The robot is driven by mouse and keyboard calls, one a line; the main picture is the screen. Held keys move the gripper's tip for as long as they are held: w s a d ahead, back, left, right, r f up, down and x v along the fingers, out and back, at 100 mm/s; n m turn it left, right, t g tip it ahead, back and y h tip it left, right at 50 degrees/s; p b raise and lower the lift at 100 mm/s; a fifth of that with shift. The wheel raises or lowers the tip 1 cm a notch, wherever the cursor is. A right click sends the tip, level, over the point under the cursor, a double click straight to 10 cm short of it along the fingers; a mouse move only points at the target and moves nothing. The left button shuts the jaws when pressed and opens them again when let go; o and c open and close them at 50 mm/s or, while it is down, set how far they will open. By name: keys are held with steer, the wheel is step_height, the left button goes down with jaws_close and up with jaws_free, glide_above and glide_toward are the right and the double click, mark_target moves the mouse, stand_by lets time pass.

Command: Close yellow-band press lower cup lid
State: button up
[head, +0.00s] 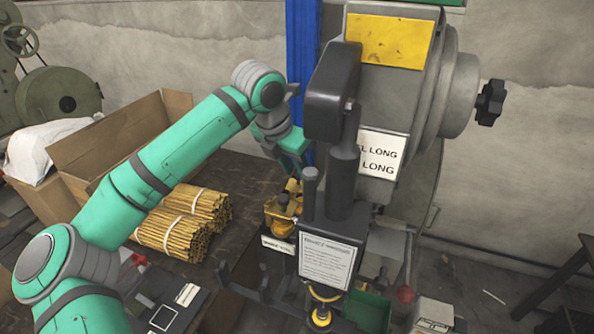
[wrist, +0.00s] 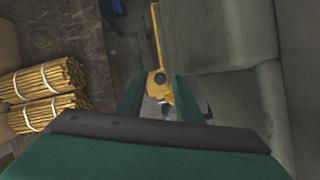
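The press (head: 335,110) stands right of centre in the head view, with a yellow band (head: 388,40) near its top. A yellow cup (head: 283,212) sits low on its left side, above a white label. Its lid cannot be told apart clearly there. My gripper (wrist: 158,102) comes down from the upper left, just above the cup; its fingertips are hard to make out in the head view. In the wrist view its two fingers are apart, with a yellow part with a dark round centre (wrist: 157,79) beyond and between them. I cannot tell whether they touch it.
Bundles of brass-coloured rods (head: 178,233) lie on the dark table, left of the press; they also show in the wrist view (wrist: 40,85). A cardboard box (head: 125,140) stands behind them. A blue column (head: 302,65) rises behind the press. The press body crowds my gripper's right side.

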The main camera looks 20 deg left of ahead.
steer(key=shift+w+f, duration=0.2)
steer(key=shift+f, duration=0.25)
steer(key=shift+d, duration=0.1)
jaws_close()
